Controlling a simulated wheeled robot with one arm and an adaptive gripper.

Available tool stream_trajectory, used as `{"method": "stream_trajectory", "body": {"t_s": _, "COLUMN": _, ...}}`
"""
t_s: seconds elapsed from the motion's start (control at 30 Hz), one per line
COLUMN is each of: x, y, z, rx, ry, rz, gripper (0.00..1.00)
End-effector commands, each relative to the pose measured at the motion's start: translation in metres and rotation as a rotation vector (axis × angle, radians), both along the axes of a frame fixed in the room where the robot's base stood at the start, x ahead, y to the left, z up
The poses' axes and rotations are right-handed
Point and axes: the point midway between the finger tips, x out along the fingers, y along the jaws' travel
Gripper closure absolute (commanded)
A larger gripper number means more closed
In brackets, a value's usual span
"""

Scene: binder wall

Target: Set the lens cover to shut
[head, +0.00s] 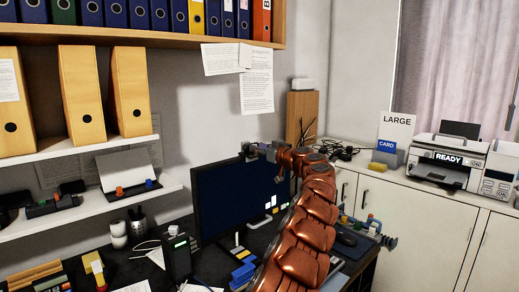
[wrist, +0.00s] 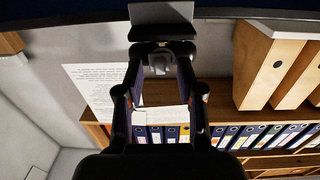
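The dark monitor (head: 228,200) stands on the desk, and its edge (wrist: 60,8) crosses the top of the wrist view. A small dark device (head: 246,148), seemingly a webcam, sits on its top edge; it also shows in the wrist view (wrist: 162,31). A small grey part (wrist: 160,62) shows on it; I cannot tell whether this is the lens cover or how it is set. My gripper (head: 262,152) is at the monitor's top edge.
A shelf with binders (head: 150,14) hangs above, and a white shelf (head: 95,209) is at left. Papers (head: 257,85) hang on the wall behind the monitor. A printer (head: 449,160) and a card sign (head: 394,135) stand on the right cabinet. The desk is cluttered.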

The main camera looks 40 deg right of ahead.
Motion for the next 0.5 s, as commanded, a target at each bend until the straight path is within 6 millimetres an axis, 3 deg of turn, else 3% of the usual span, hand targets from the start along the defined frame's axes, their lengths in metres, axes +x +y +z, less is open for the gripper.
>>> {"method": "stream_trajectory", "body": {"t_s": 0.1, "x": -0.0001, "y": 0.0, "z": -0.0001, "rx": 0.0, "ry": 0.0, "rz": 0.0, "gripper": 0.65}}
{"method": "stream_trajectory", "body": {"t_s": 0.43, "x": -0.0001, "y": 0.0001, "z": -0.0001, "rx": 0.0, "ry": 0.0, "rz": 0.0, "gripper": 0.99}}
{"method": "stream_trajectory", "body": {"t_s": 0.5, "x": -0.0001, "y": 0.0001, "z": -0.0001, "rx": 0.0, "ry": 0.0, "rz": 0.0, "gripper": 1.0}}
